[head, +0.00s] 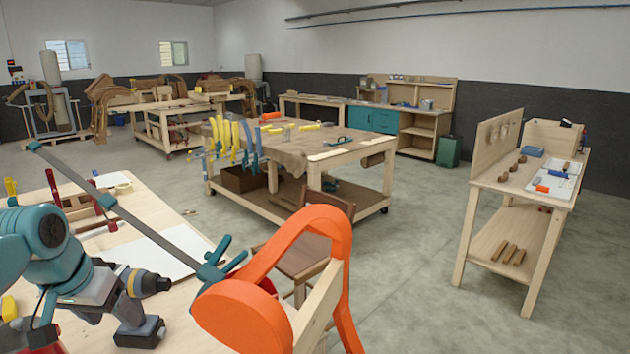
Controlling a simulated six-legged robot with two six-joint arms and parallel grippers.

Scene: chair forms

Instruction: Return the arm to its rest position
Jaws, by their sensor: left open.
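My left arm comes in from the left edge over the near workbench (170,215). My left gripper (112,296) is open, low over the bench, beside a cordless drill (137,318). The drill stands on its dark battery base, with its yellow collar and dark chuck pointing right. The gripper overlaps the back of the drill in the picture; I cannot tell whether they touch. My right gripper is not in view.
A long bar clamp (120,212) slants across the near bench. A large orange curved piece (245,315) stands at the front centre. A wooden chair (300,260) is behind it. A clamp-laden table (330,150) is mid-room. Open floor (410,260) lies to the right.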

